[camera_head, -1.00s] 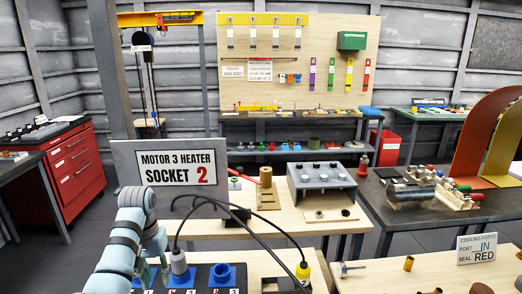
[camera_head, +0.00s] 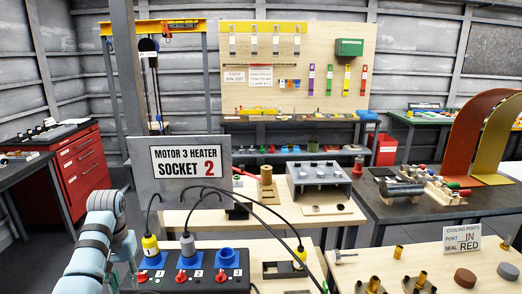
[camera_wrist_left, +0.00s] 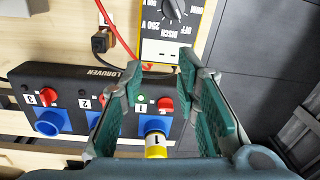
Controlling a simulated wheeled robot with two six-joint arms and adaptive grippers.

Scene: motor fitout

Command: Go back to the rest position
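My left gripper (camera_head: 126,272) is at the lower left of the head view, beside the black socket box (camera_head: 206,275). In the left wrist view its two green-padded fingers (camera_wrist_left: 160,82) are spread apart. A yellow plug (camera_wrist_left: 156,150) marked 1 shows between them in the picture, with no finger visibly closed on it. In the head view the yellow plug (camera_head: 150,247) stands upright in socket 1. The blue socket 3 (camera_head: 225,258) is empty. My right gripper is in neither view.
A sign reading "Motor 3 Heater Socket 2" (camera_head: 189,161) stands behind the box. A yellow meter (camera_wrist_left: 172,30) lies beyond the box in the wrist view. A dark table (camera_head: 420,210) stands at right.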

